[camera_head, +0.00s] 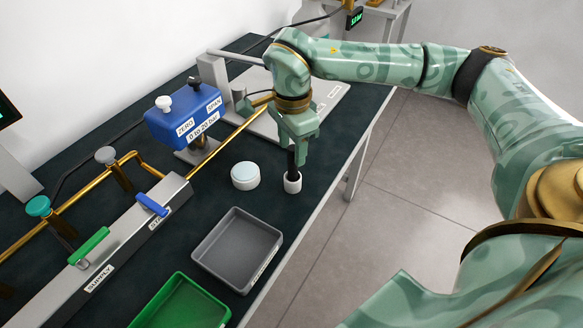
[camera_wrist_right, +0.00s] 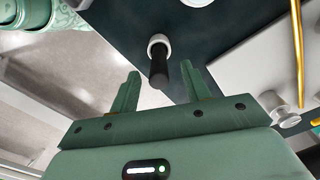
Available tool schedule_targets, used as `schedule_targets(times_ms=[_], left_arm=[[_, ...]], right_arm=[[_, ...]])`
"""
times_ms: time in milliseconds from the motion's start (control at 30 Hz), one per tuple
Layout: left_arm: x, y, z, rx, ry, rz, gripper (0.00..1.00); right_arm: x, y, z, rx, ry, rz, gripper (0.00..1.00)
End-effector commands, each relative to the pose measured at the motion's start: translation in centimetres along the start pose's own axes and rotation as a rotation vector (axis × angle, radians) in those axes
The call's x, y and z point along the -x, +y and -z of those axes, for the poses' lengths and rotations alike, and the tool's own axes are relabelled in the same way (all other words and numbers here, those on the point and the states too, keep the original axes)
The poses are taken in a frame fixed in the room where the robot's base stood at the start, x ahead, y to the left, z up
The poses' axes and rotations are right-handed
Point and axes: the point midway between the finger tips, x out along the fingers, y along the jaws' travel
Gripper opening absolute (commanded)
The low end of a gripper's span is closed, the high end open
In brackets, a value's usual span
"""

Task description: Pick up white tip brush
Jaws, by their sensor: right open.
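The white tip brush (camera_head: 291,160) stands upright near the table's right edge, with a dark handle on top and a white cup-like part (camera_head: 292,183) at the bottom. I cannot tell whether the white part is its tip or a holder. My right gripper (camera_head: 299,148) is directly above it, pointing down, and partly covers the handle's top. In the right wrist view the dark handle (camera_wrist_right: 159,73) appears between the open fingers (camera_wrist_right: 161,73), with a gap on each side. My left gripper is not in view.
A round white container (camera_head: 245,181) stands left of the brush. A grey tray (camera_head: 225,262) and a green tray (camera_head: 170,312) lie nearer. A blue transmitter box (camera_head: 170,130), brass piping and a grey manifold (camera_head: 135,225) with green and blue levers occupy the left.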

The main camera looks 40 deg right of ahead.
Motion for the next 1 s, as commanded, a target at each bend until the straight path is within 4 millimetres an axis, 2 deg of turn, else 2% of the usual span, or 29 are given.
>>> schedule_targets(times_ms=[33,133,367,400,567,867,1000], left_arm=[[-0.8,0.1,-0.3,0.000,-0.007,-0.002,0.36],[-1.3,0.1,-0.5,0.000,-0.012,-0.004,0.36],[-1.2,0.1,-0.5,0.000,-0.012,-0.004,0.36],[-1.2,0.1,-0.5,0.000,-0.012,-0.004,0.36],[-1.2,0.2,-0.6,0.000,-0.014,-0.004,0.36],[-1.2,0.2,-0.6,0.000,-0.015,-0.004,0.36],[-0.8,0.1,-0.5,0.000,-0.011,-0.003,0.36]], right_arm=[[-1.6,0.2,0.2,-0.001,0.001,-0.008,0.47],[-3.1,0.2,0.2,0.001,0.001,-0.006,0.47],[-3.2,0.2,0.2,0.000,0.001,0.000,0.47],[-3.2,0.2,0.2,0.000,0.001,-0.001,0.44],[-3.2,0.2,0.2,0.000,0.001,-0.001,0.00],[-3.1,0.2,0.2,0.001,0.001,-0.001,0.00],[-2.2,0.2,0.2,0.001,0.001,0.001,0.00]])
